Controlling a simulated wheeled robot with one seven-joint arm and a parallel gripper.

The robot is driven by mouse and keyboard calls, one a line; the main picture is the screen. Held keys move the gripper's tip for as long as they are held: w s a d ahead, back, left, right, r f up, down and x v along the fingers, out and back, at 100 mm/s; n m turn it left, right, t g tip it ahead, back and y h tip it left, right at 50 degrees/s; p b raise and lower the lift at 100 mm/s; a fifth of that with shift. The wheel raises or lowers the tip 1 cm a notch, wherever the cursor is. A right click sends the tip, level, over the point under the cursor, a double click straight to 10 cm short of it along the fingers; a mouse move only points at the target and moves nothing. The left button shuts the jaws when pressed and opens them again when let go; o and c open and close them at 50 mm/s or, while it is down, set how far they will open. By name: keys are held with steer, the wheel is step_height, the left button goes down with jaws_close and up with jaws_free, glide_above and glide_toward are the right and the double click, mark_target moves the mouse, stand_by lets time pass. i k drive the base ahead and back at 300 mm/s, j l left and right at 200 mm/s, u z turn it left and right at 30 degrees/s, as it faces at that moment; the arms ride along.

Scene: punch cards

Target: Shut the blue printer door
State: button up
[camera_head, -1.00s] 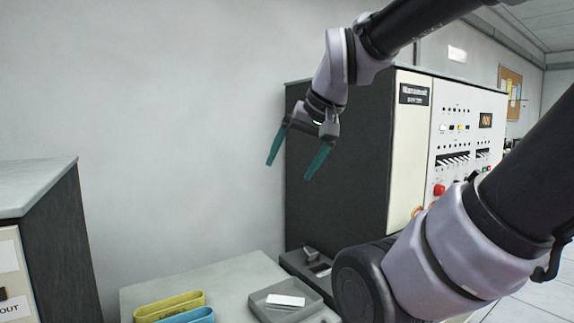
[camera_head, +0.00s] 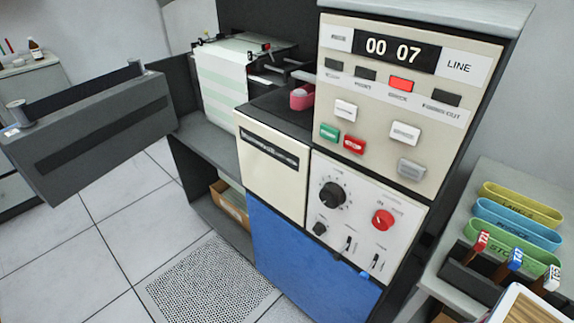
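The printer is a cream, dark grey and blue cabinet in the middle of the head view. Its blue door panel (camera_head: 305,265) fills the lower front, under the cream panel and the knobs. The blue panel looks about flush with the front, but its lower part is cut off, so I cannot tell if it is fully shut. A small blue tab (camera_head: 368,274) shows near its upper right corner. A dark grey slotted panel (camera_head: 95,135) stands out to the left of the printer's paper (camera_head: 222,85), swung away from the body. My gripper is not in view.
The control panel (camera_head: 410,100) carries buttons and a "00 07" display. At right, a grey counter holds yellow (camera_head: 520,205), blue and green trays and several stamps. A cardboard box (camera_head: 230,205) sits on a low shelf. Tiled floor (camera_head: 110,215) at left is clear, with a perforated tile.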

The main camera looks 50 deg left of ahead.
mark_target(81, 132)
steer(key=k+j+u, duration=0.15)
steer(key=j+u, duration=0.35)
steer(key=k+j+u, duration=0.1)
steer(key=j+u, duration=0.2)
steer(key=u, duration=0.2)
steer(key=i+j+u, duration=0.2)
steer(key=j+u, duration=0.25)
steer(key=i+j+u, duration=0.3)
steer(key=j+u, duration=0.2)
steer(key=i+j+u, duration=0.8)
steer(key=u, duration=0.15)
steer(key=i+u, duration=0.45)
steer(key=k+j, duration=0.05)
